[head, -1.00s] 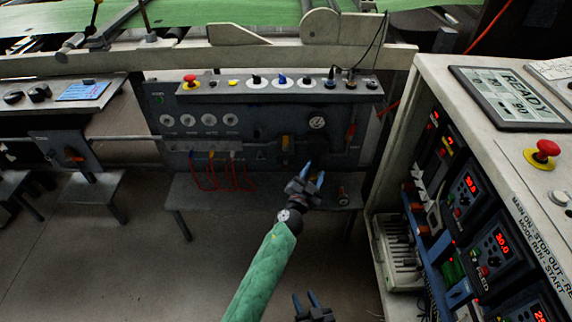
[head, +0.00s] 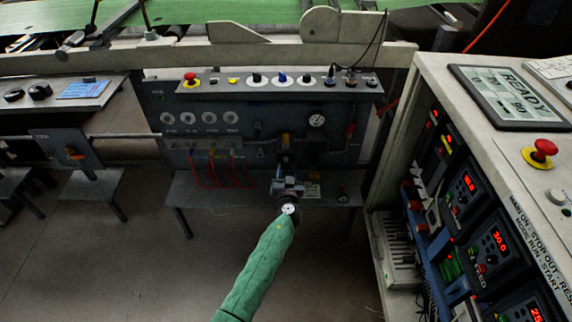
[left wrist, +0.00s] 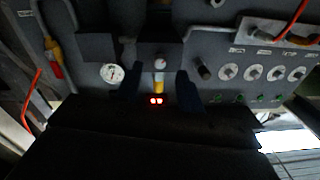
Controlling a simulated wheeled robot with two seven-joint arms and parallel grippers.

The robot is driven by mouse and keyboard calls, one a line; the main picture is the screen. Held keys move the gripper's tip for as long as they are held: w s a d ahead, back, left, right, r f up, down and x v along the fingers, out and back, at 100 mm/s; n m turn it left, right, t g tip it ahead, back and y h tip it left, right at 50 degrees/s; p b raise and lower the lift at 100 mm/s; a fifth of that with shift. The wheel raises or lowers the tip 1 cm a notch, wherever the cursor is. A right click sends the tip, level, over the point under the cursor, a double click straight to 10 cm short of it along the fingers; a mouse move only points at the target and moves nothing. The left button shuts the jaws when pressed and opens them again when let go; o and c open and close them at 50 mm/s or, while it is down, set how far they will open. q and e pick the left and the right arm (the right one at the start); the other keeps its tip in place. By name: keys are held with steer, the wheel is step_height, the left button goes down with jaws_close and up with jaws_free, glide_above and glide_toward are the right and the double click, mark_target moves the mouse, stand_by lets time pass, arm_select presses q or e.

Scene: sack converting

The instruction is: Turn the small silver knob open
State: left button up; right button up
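My left gripper (head: 285,178) is in front of the lower middle of the grey control panel (head: 245,113). In the left wrist view its two dark fingers (left wrist: 158,88) stand apart with a gap between them, so it is open. Beyond the gap a yellow part (left wrist: 159,80) and a small pale round piece with a reddish centre (left wrist: 161,62) show on the panel. I cannot tell for sure that this round piece is the small silver knob. The gripper hides part of the panel in the head view. My right gripper is out of view.
A round gauge (head: 316,122) sits right of the yellow part; several white dials (head: 210,118) and red hoses (head: 213,172) are to the left. A low bench (head: 235,195) is beneath. A control cabinet (head: 400,130) stands close on the right.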

mark_target(286, 161)
arm_select(q)
steer(key=shift+w, duration=1.6)
steer(key=shift+c, duration=0.5)
jaws_close()
